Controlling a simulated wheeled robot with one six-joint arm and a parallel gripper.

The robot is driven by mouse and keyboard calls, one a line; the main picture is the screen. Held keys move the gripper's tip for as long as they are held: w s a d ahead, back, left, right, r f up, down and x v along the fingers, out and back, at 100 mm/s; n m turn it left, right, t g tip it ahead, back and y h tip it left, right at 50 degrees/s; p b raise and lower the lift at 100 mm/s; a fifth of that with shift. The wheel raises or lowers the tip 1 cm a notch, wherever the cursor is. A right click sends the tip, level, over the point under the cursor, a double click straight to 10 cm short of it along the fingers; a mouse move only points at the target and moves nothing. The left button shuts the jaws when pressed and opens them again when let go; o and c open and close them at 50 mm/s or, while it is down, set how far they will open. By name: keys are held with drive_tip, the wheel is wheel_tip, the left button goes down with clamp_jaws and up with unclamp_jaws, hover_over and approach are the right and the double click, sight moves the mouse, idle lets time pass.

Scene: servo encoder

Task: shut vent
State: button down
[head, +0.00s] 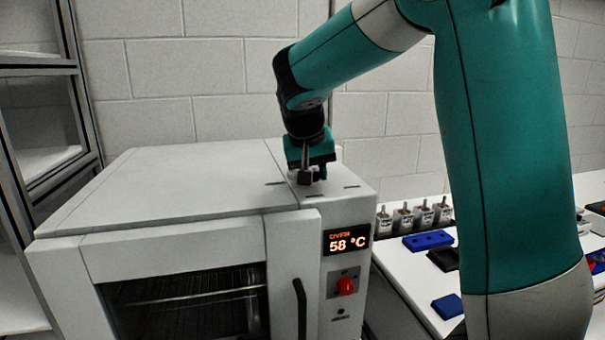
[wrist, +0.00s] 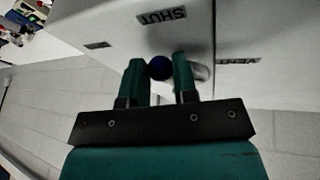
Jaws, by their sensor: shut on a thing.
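The vent control is on the flat top of a white oven (head: 170,190), near its right end. My gripper (head: 308,178) points down onto it. In the wrist view my gripper (wrist: 159,68) has its two fingers on either side of a round dark blue knob (wrist: 160,68), shut on it. A pale rounded piece (wrist: 201,72) shows beside the right finger. A third label (wrist: 97,45) at the left is unreadable. In the head view the knob is mostly hidden by the fingers.
The oven front has a display (head: 347,240) reading 58 °C, a red knob (head: 346,286) and a dark handle (head: 300,308). A white bench (head: 400,280) on the right holds blue blocks (head: 428,240) and several small containers. A shelf rack (head: 40,130) stands at the left.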

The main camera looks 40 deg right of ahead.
drive_tip(key=c, duration=0.9)
unclamp_jaws()
drive_tip(key=shift+a+r, duration=0.1)
drive_tip(key=p+v, duration=0.2)
drive_tip(key=v, duration=1.5)
drive_tip(key=shift+r, duration=0.2)
